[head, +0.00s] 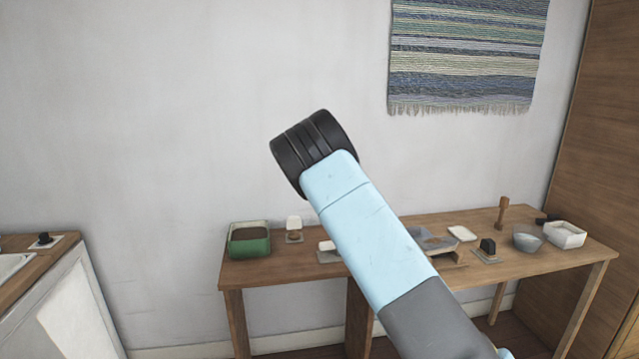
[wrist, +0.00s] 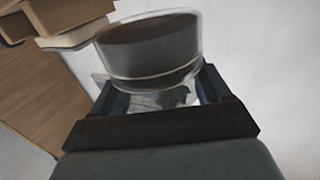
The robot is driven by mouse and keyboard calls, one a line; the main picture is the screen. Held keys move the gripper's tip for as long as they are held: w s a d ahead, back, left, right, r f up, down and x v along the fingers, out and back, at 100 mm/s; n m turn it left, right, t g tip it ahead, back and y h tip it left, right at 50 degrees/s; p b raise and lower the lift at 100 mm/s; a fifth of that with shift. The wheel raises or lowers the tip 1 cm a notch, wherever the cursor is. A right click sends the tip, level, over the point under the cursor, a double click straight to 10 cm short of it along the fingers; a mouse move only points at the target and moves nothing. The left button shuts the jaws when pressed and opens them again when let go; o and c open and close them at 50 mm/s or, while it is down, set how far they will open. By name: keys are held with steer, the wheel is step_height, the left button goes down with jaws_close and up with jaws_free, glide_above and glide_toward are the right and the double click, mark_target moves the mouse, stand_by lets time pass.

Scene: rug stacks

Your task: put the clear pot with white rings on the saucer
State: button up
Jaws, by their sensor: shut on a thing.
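The clear pot with white rings (wrist: 150,45) is in my gripper (wrist: 163,88) in the wrist view. It is a round see-through vessel with pale rings and dark brown contents. The gripper's two dark fingers are shut on it, one at each side, and its lower part is partly hidden. In the head view my raised arm stands in front of the wall, above the table, and hides the gripper and pot. I cannot pick out the saucer for certain; a small white flat piece (head: 462,233) lies on the table.
The wooden table (head: 545,262) holds a green planter (head: 249,240) at left. At right are a grey bowl (head: 528,238), a white square container (head: 566,235) and a wooden mallet-like tool (head: 502,213). A counter (head: 25,268) stands far left. The air before the wall is clear.

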step_height(320, 180, down, 9)
steer(key=s+n+y, duration=0.2)
steer(key=y, duration=0.2)
steer(key=shift+s+n, duration=0.3)
steer(key=shift+s, duration=0.1)
steer(key=shift+r, duration=0.1)
steer(key=s+f, duration=0.5)
steer(key=f, duration=0.2)
steer(key=shift+s+f, duration=0.15)
steer(key=shift+s, duration=0.25)
steer(key=shift+a, duration=0.1)
stand_by(0.5)
